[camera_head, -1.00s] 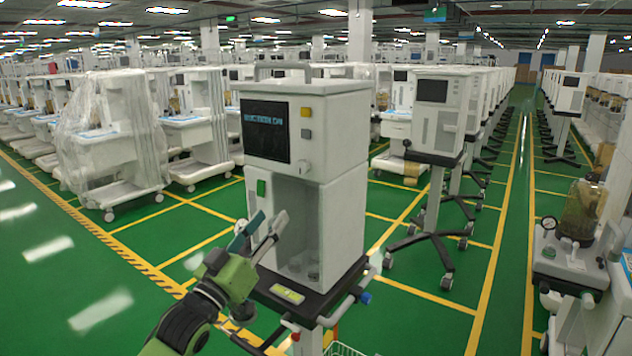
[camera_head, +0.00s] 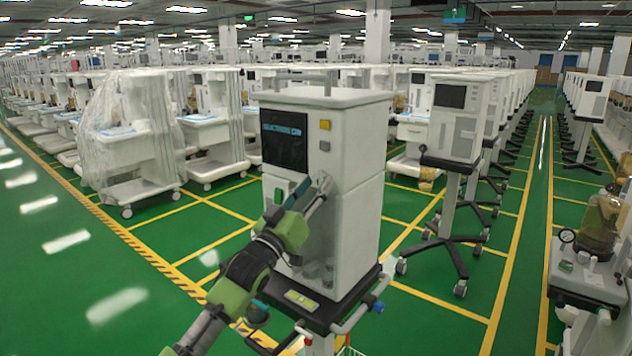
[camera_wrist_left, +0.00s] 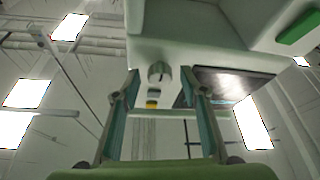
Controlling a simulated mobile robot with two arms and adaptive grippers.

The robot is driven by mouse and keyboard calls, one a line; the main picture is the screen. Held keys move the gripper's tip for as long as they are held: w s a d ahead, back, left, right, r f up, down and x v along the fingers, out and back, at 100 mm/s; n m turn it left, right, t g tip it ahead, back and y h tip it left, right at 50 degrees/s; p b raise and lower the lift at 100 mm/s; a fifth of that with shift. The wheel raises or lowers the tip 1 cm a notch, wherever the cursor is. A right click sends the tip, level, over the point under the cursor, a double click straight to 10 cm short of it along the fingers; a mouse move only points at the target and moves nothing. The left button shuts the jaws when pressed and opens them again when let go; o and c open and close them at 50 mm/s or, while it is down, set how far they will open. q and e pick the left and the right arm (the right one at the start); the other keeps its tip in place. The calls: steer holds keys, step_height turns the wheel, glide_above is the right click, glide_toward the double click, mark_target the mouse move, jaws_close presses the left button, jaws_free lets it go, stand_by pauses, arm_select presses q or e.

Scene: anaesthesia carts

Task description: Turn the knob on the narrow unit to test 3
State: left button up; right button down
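The narrow unit (camera_head: 355,190) is a tall white cabinet on a wheeled stand, with a dark screen (camera_head: 284,140) at its upper front. The knob's setting is too small to read. My left gripper (camera_head: 308,186) is in front of the unit, below the knob, with its fingers pointing up. In the left wrist view its fingers (camera_wrist_left: 159,78) are apart and empty, and the knob (camera_wrist_left: 159,71) appears between the tips, with a gap on both sides. My right gripper is not in view.
A green button (camera_head: 278,195) is below the screen, beside my gripper. A dark shelf (camera_head: 345,314) with a rail juts out below the unit. A plastic-wrapped cart (camera_head: 130,140) stands at left, and a similar unit (camera_head: 455,120) at right.

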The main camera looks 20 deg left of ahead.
arm_select(q)
steer(key=shift+w+d+r, duration=0.1)
steer(key=shift+w+r, duration=0.05)
steer(key=shift+w, duration=0.25)
steer(key=c, duration=1.1)
steer(key=shift+c, duration=0.2)
